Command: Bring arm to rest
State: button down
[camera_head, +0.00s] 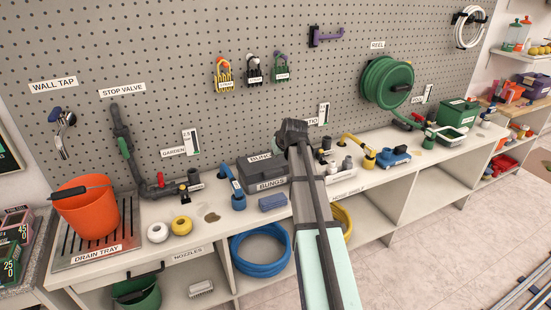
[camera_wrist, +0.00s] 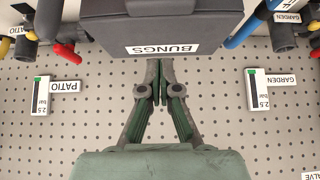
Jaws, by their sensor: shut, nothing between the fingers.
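My gripper (camera_wrist: 160,68) shows in the wrist view with its two green-grey fingers together and nothing between them. Its tips lie just below the dark grey box labelled BUNGS (camera_wrist: 195,28) in that picture; whether they touch it cannot be told. In the head view my arm reaches up from the bottom middle across the bench front, and its dark end is in front of the pegboard, right of the BUNGS box (camera_head: 262,173). The fingers cannot be made out in the head view.
The bench (camera_head: 350,185) holds an orange bucket (camera_head: 88,212) on a drain tray (camera_head: 70,258), pipes, valves and a blue sponge (camera_head: 272,202). A green hose reel (camera_head: 387,82) hangs on the pegboard (camera_head: 190,60). A blue hose coil (camera_head: 262,250) lies below. Floor at right is mostly clear.

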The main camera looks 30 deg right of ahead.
jog(key=s+f+b+v, duration=0.1)
jog(key=v, duration=0.8)
jog(key=s+a+f+m+g, duration=0.15)
jog(key=s+a+f, duration=0.35)
jog(key=f, duration=0.8)
jog(key=s+a+f+g, duration=0.3)
jog(key=s+f, duration=0.4)
jog(key=f, duration=0.5)
jog(key=s+a+f+m+g, duration=0.1)
jog(key=s+a+f+g, duration=0.3)
jog(key=f, duration=0.9)
jog(key=s+a+f+n+g, duration=0.1)
jog(key=s+a+f, duration=0.3)
jog(key=s, duration=0.8)
jog(key=s+a+f+n+g, duration=0.1)
jog(key=s+a+f+g, duration=0.2)
jog(key=s+f, duration=0.5)
jog(key=s+a+f+n+g, duration=0.1)
jog(key=s+a+f, duration=0.4)
jog(key=s, duration=1.1)
notch_tip(320, 180, down, 2)
jog(key=shift+f+g, duration=0.1)
jog(key=shift+g, duration=0.45)
jog(key=shift+s+a, duration=0.1)
jog(key=shift+a, duration=0.05)
